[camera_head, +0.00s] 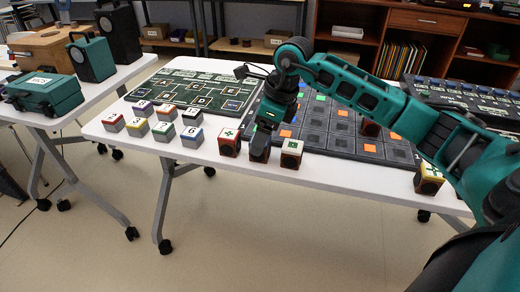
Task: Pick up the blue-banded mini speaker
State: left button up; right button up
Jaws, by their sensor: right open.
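A row of small cube speakers stands at the front edge of the white table (205,157). My right gripper (265,129) points down at the dark middle speaker (259,154), which stands between a red one and a cream one. The gripper is open and covers much of this speaker's upper part, so I cannot tell its band colour or whether the fingers touch it. The red speaker (229,143) is just left and the cream speaker (291,153) just right, both with green marks on top. I see no clearly blue-banded speaker. My left gripper is not in view.
Several numbered blocks (164,131) stand left of the speakers, before a green board (195,92). A dark grid board (330,131) lies behind the speakers. A yellow speaker (428,179) stands at right. A side table at left holds a teal case (45,94).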

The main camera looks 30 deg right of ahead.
jog(key=x, duration=0.4)
jog(key=shift+f+b, duration=0.1)
jog(key=shift+b, duration=0.25)
jog(key=shift+c, duration=0.2)
jog(key=c, duration=1.1)
